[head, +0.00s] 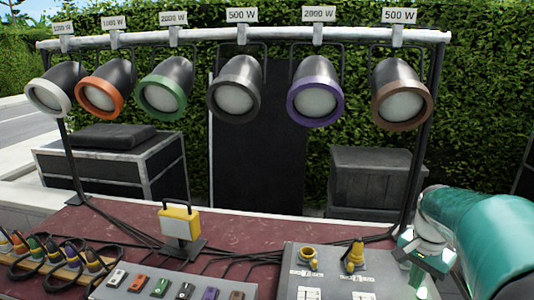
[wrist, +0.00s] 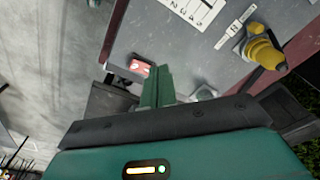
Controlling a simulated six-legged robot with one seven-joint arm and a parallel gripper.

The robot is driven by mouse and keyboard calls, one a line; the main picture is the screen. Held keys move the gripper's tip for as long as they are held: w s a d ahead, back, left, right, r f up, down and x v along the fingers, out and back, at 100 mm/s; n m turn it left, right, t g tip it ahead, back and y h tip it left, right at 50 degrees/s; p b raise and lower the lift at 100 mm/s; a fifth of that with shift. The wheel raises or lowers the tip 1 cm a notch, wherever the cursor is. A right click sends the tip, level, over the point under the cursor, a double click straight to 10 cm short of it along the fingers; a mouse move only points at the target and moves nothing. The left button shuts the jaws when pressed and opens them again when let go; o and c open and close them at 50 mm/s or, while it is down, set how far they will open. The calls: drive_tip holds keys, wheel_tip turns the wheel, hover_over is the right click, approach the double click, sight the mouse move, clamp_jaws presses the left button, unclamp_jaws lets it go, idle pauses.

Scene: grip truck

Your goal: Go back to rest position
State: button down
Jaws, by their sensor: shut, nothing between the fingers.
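My teal arm reaches in from the right edge of the head view. My gripper (head: 420,277) is low beside the right edge of the grey control panel (head: 330,262). In the wrist view my gripper (wrist: 157,75) shows green fingers close together with nothing between them. Below them lies the panel's edge, with a small red and white part (wrist: 139,68) close to the fingertips. I cannot tell whether the fingers touch it. A yellow knob (wrist: 262,48) on the panel stands to the right in the wrist view; two yellow knobs (head: 353,256) show on the panel in the head view.
Several lamps (head: 235,90) with coloured rims hang from a rail above the dark red table (head: 120,222). A small yellow work light (head: 180,222), a row of coloured switches (head: 160,287) and plugs with cables (head: 60,255) are on the table. Black cases stand behind.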

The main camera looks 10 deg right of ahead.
drive_tip(key=s+a+r+n+t, duration=0.1)
drive_tip(key=s+a+n, duration=0.2)
drive_tip(key=a, duration=0.5)
drive_tip(key=s+a+r+n+t, duration=0.1)
drive_tip(key=s+a+n, duration=0.3)
drive_tip(key=a, duration=0.5)
drive_tip(key=s+a+r+n+t, duration=0.2)
drive_tip(key=s+a+n+t, duration=0.1)
drive_tip(key=a, duration=0.5)
drive_tip(key=s+n, duration=0.1)
drive_tip(key=n, duration=0.1)
drive_tip(key=shift+a+n+y, duration=0.2)
drive_tip(key=shift+n+y, duration=0.1)
drive_tip(key=shift+y, duration=0.1)
drive_tip(key=shift+d, duration=0.15)
